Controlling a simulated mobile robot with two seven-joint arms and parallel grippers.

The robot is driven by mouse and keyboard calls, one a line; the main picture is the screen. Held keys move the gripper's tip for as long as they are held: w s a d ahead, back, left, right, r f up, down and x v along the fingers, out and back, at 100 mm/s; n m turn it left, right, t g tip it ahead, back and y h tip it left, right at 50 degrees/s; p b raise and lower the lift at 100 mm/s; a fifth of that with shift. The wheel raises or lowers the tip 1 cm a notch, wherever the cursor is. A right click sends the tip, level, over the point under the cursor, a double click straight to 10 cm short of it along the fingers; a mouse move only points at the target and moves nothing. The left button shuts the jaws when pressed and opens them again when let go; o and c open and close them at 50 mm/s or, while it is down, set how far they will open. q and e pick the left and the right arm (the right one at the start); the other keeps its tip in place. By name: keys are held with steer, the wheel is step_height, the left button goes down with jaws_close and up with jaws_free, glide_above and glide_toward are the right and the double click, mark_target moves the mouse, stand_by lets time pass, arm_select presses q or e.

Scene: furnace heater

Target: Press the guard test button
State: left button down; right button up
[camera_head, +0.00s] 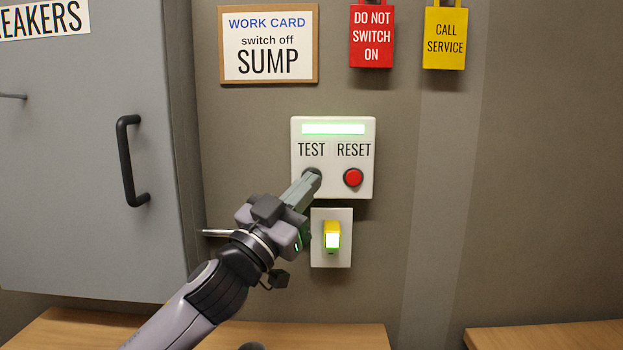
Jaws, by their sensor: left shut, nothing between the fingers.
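The guard test panel (333,190) is a white box on the wall with a lit pale green bar (333,129) at its top. The dark round TEST button (312,171) sits at its left, mostly hidden behind my fingertips. The red RESET button (353,177) is to its right. My left gripper (311,182) is shut and empty, its tip at the TEST button. I cannot tell whether the button is pushed in. My right gripper is not in view.
Below the panel is a white plate with a lit yellow switch (332,236). A grey breaker cabinet (70,200) with a black handle (128,160) stands left. Above are a work card (268,45), a red tag (371,38) and a yellow tag (445,40). Wooden surfaces (550,337) lie below.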

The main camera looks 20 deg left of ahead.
arm_select(q)
steer(key=shift+w, duration=0.1)
steer(key=shift+w+a, duration=0.1)
steer(key=shift+w, duration=0.15)
steer(key=shift+w+a, duration=0.15)
steer(key=shift+w, duration=0.35)
stand_by(0.7)
stand_by(0.4)
steer(key=shift+s+d+p, duration=0.25)
steer(key=shift+s+p, duration=0.05)
steer(key=shift+s, duration=0.55)
steer(key=s, duration=0.2)
steer(key=s+d, duration=0.1)
steer(key=s, duration=0.2)
steer(key=shift+d+p, duration=0.2)
steer(key=shift+p, duration=0.2)
steer(key=shift+w, duration=0.1)
